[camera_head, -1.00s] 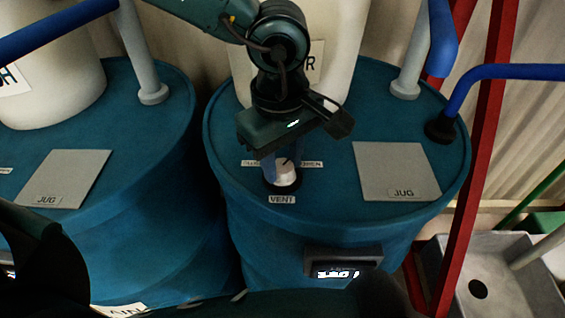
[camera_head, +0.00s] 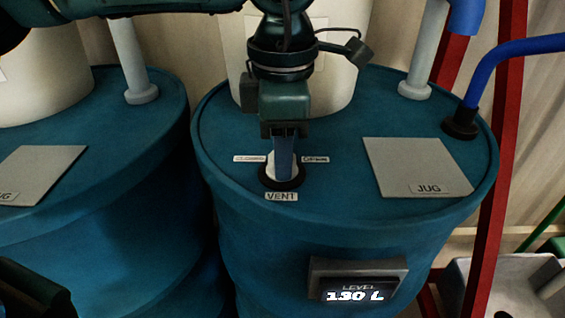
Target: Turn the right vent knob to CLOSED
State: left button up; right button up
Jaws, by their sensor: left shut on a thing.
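The right vent knob (camera_head: 270,171) is a small pale knob in a dark ring on top of the right blue tank (camera_head: 335,220). A VENT label (camera_head: 281,197) lies in front of it, with a small label on each side whose words I cannot read clearly. My left gripper (camera_head: 284,172) points down from above, its fingers shut on the knob. The fingers hide most of the knob, so its pointer does not show.
A grey JUG pad (camera_head: 415,168) lies right of the knob. A white container (camera_head: 338,85) and a grey pipe (camera_head: 424,62) stand behind. A blue pipe (camera_head: 520,47) enters at the right. A level display reading 130 L (camera_head: 357,283) is on the tank front.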

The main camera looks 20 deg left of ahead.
pick_arm(q)
jog(key=n+b, duration=0.2)
jog(key=n, duration=0.1)
jog(key=shift+f, duration=0.15)
jog(key=shift+n+b, duration=0.55)
jog(key=shift+n, duration=0.55)
pick_arm(e)
jog(key=shift+s+d+r+t, duration=0.35)
jog(key=shift+d+r+t, duration=0.05)
jog(key=shift+d+t, duration=0.3)
jog(key=shift+a+f, duration=0.2)
jog(key=shift+a, duration=0.05)
pick_arm(q)
jog(key=o, duration=1)
jog(key=shift+c, duration=0.2)
jog(key=shift+r, duration=0.25)
